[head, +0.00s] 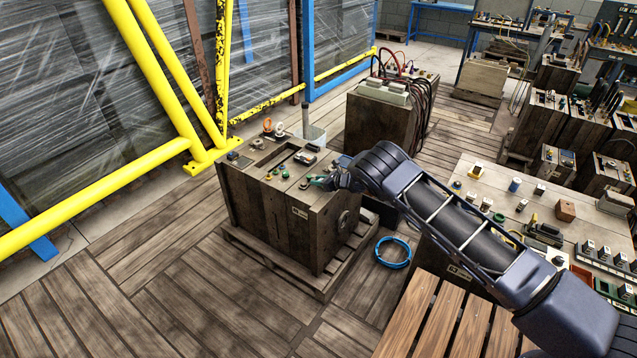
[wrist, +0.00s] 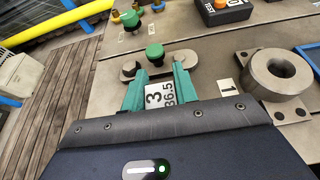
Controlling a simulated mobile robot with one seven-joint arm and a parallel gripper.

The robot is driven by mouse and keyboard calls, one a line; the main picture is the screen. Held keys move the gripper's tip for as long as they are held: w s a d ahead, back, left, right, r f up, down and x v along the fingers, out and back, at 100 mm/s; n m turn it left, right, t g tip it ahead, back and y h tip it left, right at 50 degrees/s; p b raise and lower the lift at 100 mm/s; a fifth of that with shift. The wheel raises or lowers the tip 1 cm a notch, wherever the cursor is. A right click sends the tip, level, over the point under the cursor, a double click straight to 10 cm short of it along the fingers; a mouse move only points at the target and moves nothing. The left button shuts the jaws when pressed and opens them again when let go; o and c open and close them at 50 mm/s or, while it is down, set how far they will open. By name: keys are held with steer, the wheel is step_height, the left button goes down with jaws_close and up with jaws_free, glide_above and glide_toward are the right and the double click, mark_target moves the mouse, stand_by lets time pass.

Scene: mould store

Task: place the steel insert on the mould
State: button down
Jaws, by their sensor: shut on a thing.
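The mould (head: 275,225) is a large dark block with items on its top face, left of centre in the head view. My gripper (head: 322,182) is at the right edge of its top. In the wrist view my gripper (wrist: 160,82) has its teal fingers closed around a piece with a white label reading "3" and "36.5" (wrist: 161,95), apparently the steel insert. A green knob (wrist: 155,53) and a grey round-ended bar (wrist: 188,59) show just beyond the fingertips. I cannot tell whether the held piece touches the mould's top (wrist: 220,55).
A thick grey steel ring (wrist: 275,74) on a bolted flange is right of my gripper, beside a "1" label (wrist: 228,87). A black box marked TEST (wrist: 222,10) lies farther back. Yellow railing (head: 100,190) stands left. A blue hose coil (head: 393,252) lies on the floor.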

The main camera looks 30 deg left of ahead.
steer(key=shift+f, duration=0.3)
steer(key=c, duration=1.1)
jaws_free()
steer(key=v, duration=1.2)
steer(key=shift+d, duration=0.1)
